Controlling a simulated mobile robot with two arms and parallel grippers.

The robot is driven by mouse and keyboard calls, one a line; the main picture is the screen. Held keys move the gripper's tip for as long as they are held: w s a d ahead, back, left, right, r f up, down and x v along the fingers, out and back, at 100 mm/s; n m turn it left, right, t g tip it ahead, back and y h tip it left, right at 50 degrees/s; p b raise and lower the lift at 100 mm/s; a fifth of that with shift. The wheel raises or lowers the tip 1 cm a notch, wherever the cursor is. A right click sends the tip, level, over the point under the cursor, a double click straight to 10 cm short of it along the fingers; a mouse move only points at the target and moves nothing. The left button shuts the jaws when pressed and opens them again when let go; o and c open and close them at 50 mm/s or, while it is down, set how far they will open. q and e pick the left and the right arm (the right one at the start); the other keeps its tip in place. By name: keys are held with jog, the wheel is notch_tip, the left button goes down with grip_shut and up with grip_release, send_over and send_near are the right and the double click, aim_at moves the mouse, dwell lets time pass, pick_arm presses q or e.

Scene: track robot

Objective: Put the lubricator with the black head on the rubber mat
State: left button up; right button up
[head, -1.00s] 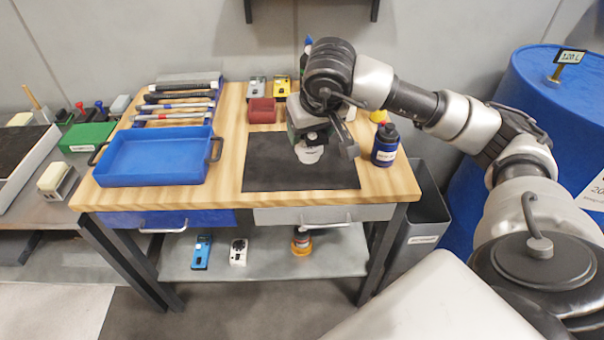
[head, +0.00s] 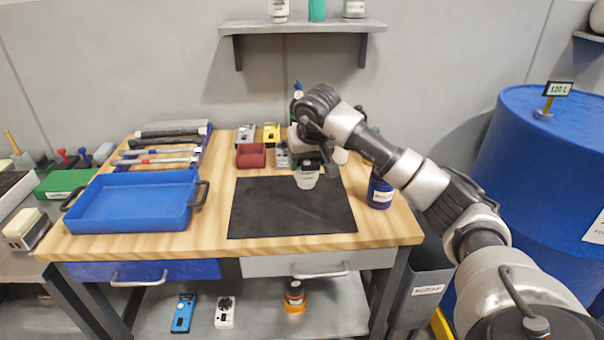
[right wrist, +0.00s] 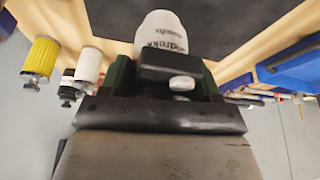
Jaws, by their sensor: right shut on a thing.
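My right gripper (head: 308,158) is shut on a white lubricator (head: 306,180) with dark print, held over the back part of the black rubber mat (head: 270,215). I cannot tell whether it touches the mat. In the right wrist view the gripper (right wrist: 172,72) has dark jaws around the lubricator's (right wrist: 162,32) lower end in that picture; its head is mostly hidden by them. A white cylinder with a dark end (right wrist: 89,64) and a yellow cylinder (right wrist: 40,58) show at the left there. My left gripper is not in view.
A red block (head: 251,156) and a yellow device (head: 271,132) are behind. A wall shelf (head: 300,27) hangs above. The front of the mat is clear.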

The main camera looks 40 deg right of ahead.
aim_at(303, 174)
jog(key=shift+w+f, duration=0.45)
jog(key=shift+w, duration=0.4)
jog(key=shift+f, duration=2.05)
jog(key=o, duration=1)
jog(key=shift+f, duration=0.1)
jog(key=v, duration=1.2)
